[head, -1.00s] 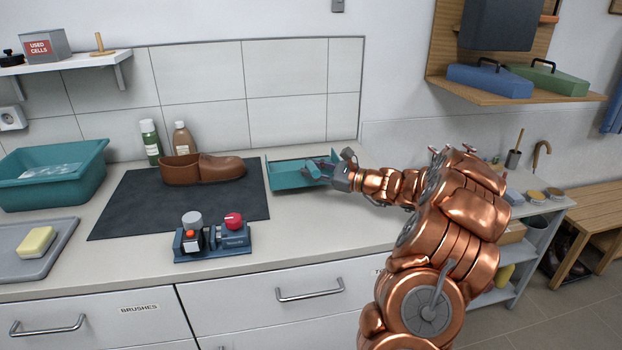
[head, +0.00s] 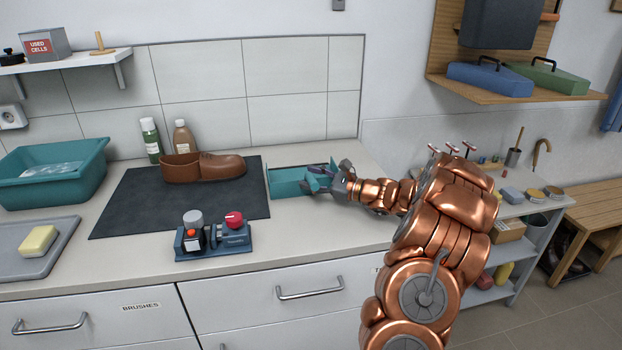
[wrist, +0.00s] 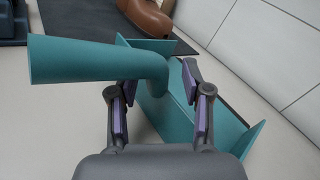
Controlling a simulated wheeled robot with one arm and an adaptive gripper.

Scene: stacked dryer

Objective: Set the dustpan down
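The teal dustpan (head: 285,175) is at the back of the counter, just right of the dark mat. It appears to rest on the counter, but its underside is hidden. In the wrist view its pan (wrist: 222,125) lies beyond my fingers, and its thick round handle (wrist: 85,59) reaches left over my left finger. My gripper (head: 322,180) is at the right side of the dustpan. In the wrist view my gripper (wrist: 160,88) is open, its fingers on either side of the handle's curved neck, with visible gaps.
A brown shoe (head: 215,167) stands on the dark mat (head: 130,205). A blue device with knobs (head: 213,238) sits in front of the mat. A teal basin (head: 55,170) and a grey tray with yellow sponge (head: 38,241) are left. The counter (head: 330,225) before the dustpan is clear.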

